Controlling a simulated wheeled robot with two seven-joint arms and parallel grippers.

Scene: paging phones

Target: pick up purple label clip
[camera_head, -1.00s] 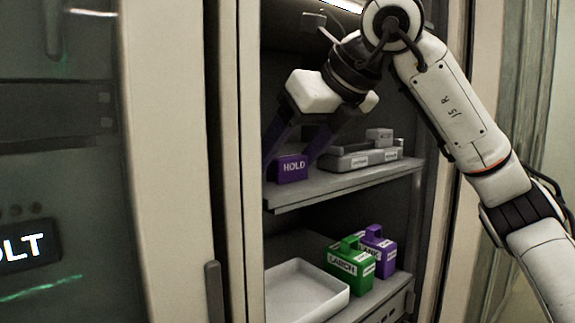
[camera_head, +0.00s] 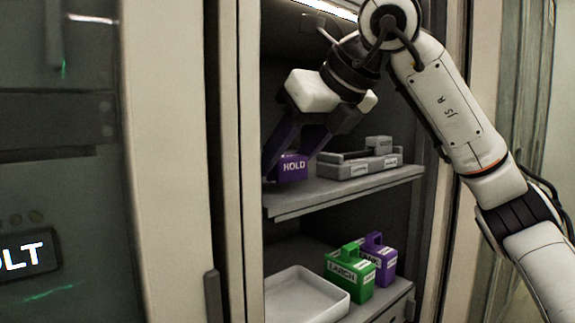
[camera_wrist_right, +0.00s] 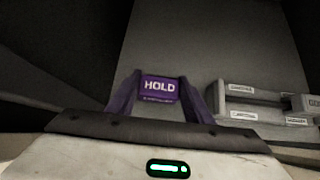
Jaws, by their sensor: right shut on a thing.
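The purple label clip (camera_head: 291,168) is a small purple block with the white word HOLD on its front. It is at the left end of the upper shelf (camera_head: 345,195) and appears slightly above its surface. My right gripper (camera_head: 288,160) comes down from above, with its dark purple fingers shut on the two sides of the clip. In the right wrist view the clip (camera_wrist_right: 159,88) sits between the two fingertips, its HOLD face visible. The clip's back is hidden. My left gripper is not in view.
A grey tray-like rack (camera_head: 358,165) with small labels stands right of the clip on the upper shelf. Below are a white tray (camera_head: 305,295), a green handled block (camera_head: 348,273) and a purple handled block (camera_head: 384,262). The cabinet frame (camera_head: 248,150) borders the left side.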

